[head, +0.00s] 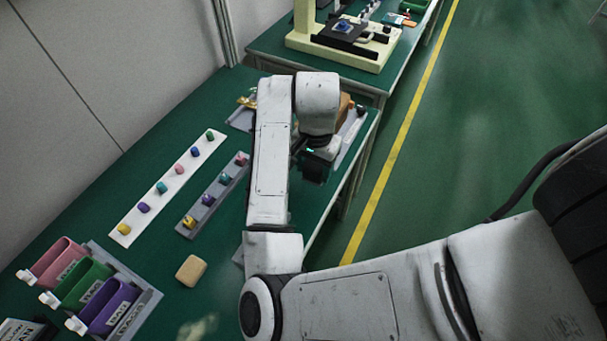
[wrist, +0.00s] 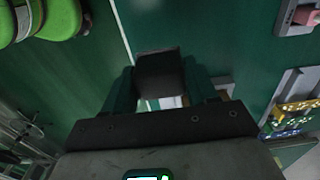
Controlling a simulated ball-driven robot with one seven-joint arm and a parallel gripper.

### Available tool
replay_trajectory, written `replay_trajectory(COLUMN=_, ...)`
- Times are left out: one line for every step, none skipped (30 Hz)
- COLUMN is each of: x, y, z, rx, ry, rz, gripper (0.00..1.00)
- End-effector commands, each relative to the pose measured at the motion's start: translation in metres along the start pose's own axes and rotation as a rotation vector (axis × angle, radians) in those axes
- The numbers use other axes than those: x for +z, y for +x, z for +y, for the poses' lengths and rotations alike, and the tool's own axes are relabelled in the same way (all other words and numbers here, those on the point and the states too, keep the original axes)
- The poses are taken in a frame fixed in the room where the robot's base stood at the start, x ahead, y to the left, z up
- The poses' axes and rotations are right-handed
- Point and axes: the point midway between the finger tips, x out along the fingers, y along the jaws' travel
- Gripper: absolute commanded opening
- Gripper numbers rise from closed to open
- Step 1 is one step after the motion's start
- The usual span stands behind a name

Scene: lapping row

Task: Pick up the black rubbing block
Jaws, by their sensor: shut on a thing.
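The black rubbing block (wrist: 160,74) is between the two dark green fingers of my gripper (wrist: 158,84) in the wrist view. My gripper is shut on it. Green surface shows around and behind the block; I cannot tell how high the block is above it. In the head view my gripper (head: 316,170) points down at the right edge of the green bench, below the white arm. There the block cannot be told apart from the dark gripper.
On the bench (head: 110,200) are a white strip (head: 160,202) and a grey strip (head: 208,206) with several coloured pieces, a tan block (head: 191,270), and pink, green and purple bins (head: 85,280). Another bench with a cream machine (head: 350,50) stands beyond. Open floor (head: 480,110) lies right.

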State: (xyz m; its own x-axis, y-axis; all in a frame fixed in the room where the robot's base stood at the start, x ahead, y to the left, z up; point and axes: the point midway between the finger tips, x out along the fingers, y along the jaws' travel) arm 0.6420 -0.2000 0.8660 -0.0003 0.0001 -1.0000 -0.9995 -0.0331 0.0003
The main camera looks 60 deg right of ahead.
Motion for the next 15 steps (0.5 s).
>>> replay_trajectory(x=-0.003, y=-0.013, z=0.01, rx=-0.004, ry=0.005, rz=0.004, gripper=0.24)
replay_trajectory(x=-0.004, y=-0.024, z=0.014, rx=-0.006, ry=0.006, rz=0.001, gripper=0.24)
replay_trajectory(x=-0.006, y=-0.034, z=0.022, rx=-0.006, ry=0.008, rz=0.0, gripper=0.24)
replay_trajectory(x=-0.007, y=-0.037, z=0.029, rx=-0.005, ry=0.008, rz=-0.002, gripper=0.24)
replay_trajectory(x=-0.009, y=-0.039, z=0.038, rx=-0.004, ry=0.009, rz=-0.001, gripper=0.24)
replay_trajectory(x=-0.011, y=-0.043, z=0.047, rx=-0.004, ry=0.008, rz=-0.001, gripper=0.24)
replay_trajectory(x=-0.013, y=-0.045, z=0.054, rx=-0.004, ry=0.01, rz=-0.001, gripper=0.24)
replay_trajectory(x=-0.015, y=-0.048, z=0.06, rx=-0.003, ry=0.008, rz=-0.001, gripper=0.24)
replay_trajectory(x=-0.017, y=-0.051, z=0.068, rx=-0.003, ry=0.007, rz=0.0, gripper=0.24)
replay_trajectory(x=-0.018, y=-0.054, z=0.074, rx=-0.003, ry=0.008, rz=-0.001, gripper=0.24)
replay_trajectory(x=-0.02, y=-0.056, z=0.079, rx=-0.002, ry=0.007, rz=-0.001, gripper=0.24)
replay_trajectory(x=-0.021, y=-0.059, z=0.085, rx=-0.003, ry=0.005, rz=0.0, gripper=0.24)
replay_trajectory(x=-0.022, y=-0.06, z=0.089, rx=-0.002, ry=0.005, rz=0.0, gripper=0.24)
replay_trajectory(x=-0.023, y=-0.061, z=0.093, rx=-0.002, ry=0.005, rz=0.0, gripper=0.24)
replay_trajectory(x=-0.024, y=-0.063, z=0.097, rx=-0.001, ry=0.003, rz=0.0, gripper=0.24)
